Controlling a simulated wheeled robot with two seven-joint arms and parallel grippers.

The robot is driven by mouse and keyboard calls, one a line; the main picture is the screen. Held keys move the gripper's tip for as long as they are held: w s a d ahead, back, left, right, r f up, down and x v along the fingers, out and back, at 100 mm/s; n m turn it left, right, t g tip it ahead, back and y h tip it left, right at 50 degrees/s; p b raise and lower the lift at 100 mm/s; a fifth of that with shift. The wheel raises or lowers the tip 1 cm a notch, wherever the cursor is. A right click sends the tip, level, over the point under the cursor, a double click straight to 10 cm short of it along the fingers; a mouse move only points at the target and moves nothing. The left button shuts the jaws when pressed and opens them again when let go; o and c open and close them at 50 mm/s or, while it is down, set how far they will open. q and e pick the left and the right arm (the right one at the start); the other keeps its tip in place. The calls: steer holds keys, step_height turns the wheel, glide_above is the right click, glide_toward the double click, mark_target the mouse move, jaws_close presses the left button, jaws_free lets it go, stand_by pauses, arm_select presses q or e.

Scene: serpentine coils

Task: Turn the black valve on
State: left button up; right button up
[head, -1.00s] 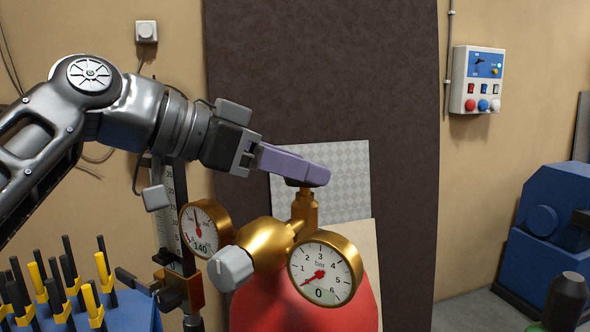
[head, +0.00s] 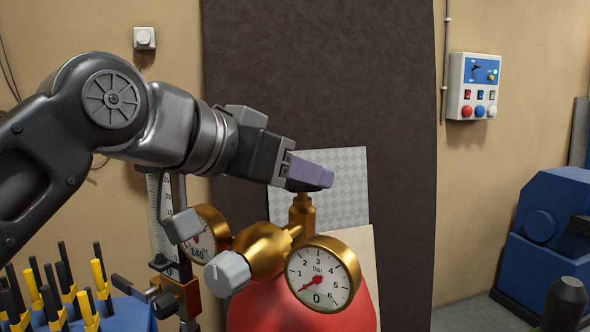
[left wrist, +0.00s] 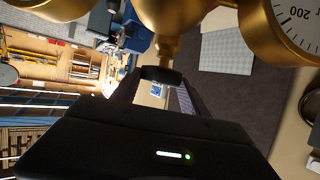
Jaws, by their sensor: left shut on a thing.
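The black valve (left wrist: 162,76) is a small dark knob on top of the brass stem (head: 302,212) of a regulator. My left gripper (head: 306,180) has purple fingers and is shut on the knob, which they mostly hide in the head view. The left wrist view shows the knob between the fingertips. A grey knob (head: 228,272) sits at the regulator's front. My right gripper is out of view.
The regulator stands on a red cylinder (head: 270,310). A vertical scale with a brass slider (head: 183,293) stands close on its left. A blue rack (head: 130,312) of black and yellow tools is at lower left. A blue machine (head: 548,230) stands at right.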

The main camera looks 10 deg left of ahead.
arm_select(q)
steer(key=o, duration=1.4)
steer(key=shift+c, duration=0.2)
steer(key=b+v, duration=0.1)
steer(key=v, duration=0.7)
steer(key=shift+w, duration=0.1)
